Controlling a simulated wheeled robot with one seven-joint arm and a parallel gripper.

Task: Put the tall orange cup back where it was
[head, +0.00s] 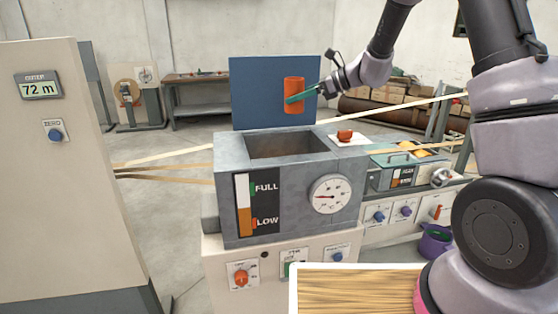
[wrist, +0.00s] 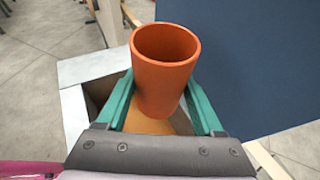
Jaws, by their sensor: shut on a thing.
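The tall orange cup (head: 294,84) is held upright in the air above the grey open-topped tank (head: 227,180), in front of a blue panel. My gripper (head: 291,100) is shut on the cup, with one green finger showing across its side. In the wrist view the cup (wrist: 165,75) sits between both green fingers, mouth toward the camera, and its visible inside looks empty. Part of the tank's opening and something orange-yellow show below it. Its former standing place cannot be told from these frames.
The blue panel (head: 262,80) stands close behind the cup. Pale strips run past the tank on both sides. A red knob on a white plate (head: 345,137) lies right of the opening. The tank's gauge (head: 243,205) shows orange near LOW.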

